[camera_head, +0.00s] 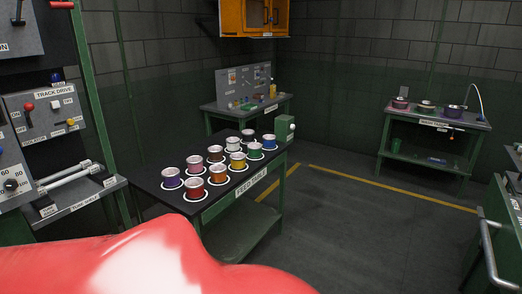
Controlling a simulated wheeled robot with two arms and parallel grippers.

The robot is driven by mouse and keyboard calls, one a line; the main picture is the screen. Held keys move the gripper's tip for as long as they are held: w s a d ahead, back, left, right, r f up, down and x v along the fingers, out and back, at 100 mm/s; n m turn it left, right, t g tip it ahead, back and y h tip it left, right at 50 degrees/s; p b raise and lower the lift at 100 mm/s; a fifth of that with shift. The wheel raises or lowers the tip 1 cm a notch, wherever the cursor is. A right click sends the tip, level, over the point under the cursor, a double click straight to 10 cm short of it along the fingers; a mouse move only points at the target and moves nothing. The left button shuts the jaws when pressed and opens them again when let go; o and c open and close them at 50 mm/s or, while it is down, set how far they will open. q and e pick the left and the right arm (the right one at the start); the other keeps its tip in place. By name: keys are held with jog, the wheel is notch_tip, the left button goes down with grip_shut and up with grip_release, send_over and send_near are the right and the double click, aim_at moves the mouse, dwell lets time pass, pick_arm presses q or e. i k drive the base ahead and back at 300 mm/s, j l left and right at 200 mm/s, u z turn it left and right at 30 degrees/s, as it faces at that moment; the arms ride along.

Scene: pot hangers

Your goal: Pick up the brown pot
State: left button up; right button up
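Several small pots in different colours stand on white rings in two rows on a black-topped feed table (153,186), left of centre. A brownish pot (215,154) stands in the back row. An orange pot (217,173) and a yellow pot (237,160) stand in the front row. Neither of my grippers is in view.
A large glossy red shape covers the lower left. A control panel (45,110) stands at left. A bench (437,123) with several pots is at the back right, and a green cabinet (492,215) at the right edge. The floor (350,225) between is clear.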

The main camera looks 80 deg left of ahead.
aim_at(216, 154)
jog(key=u, duration=2.8)
jog(key=i+l+u, duration=0.4)
jog(key=i+l, duration=0.65)
